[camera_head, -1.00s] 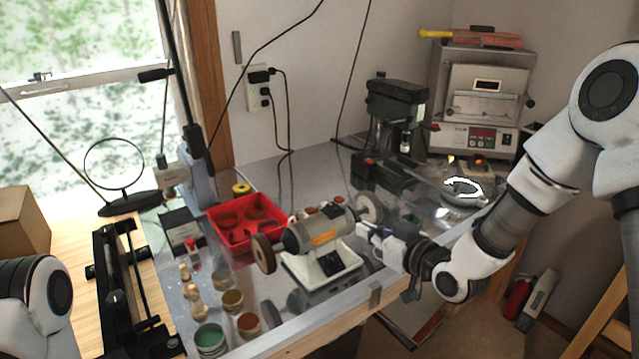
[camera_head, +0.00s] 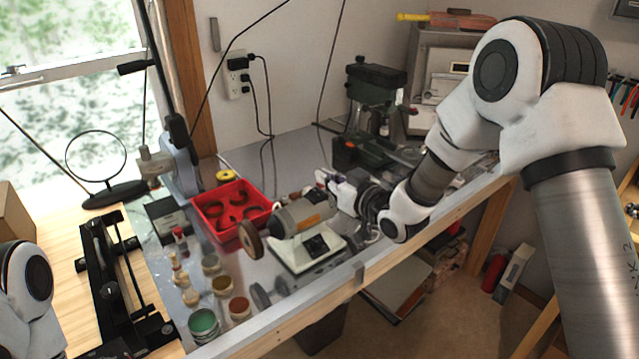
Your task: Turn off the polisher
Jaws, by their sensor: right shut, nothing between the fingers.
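The polisher (camera_head: 303,214) stands on the metal workbench, with a grey body, an orange label and a white base. Its brown left wheel (camera_head: 250,240) is in plain view. Its right wheel is hidden behind my right gripper. My right gripper (camera_head: 324,179) is shut and empty at the upper right end of the polisher body. I cannot tell whether its tips touch the body. The top switch area is small and partly covered by the gripper. My left arm shows at the left edge, but its gripper is out of view.
A red tray (camera_head: 231,211) lies behind and left of the polisher. Several jars, including a green one (camera_head: 204,323), stand at the front left. A dark green drill press (camera_head: 376,90) stands behind my right arm. The bench's front edge (camera_head: 405,266) runs below that arm.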

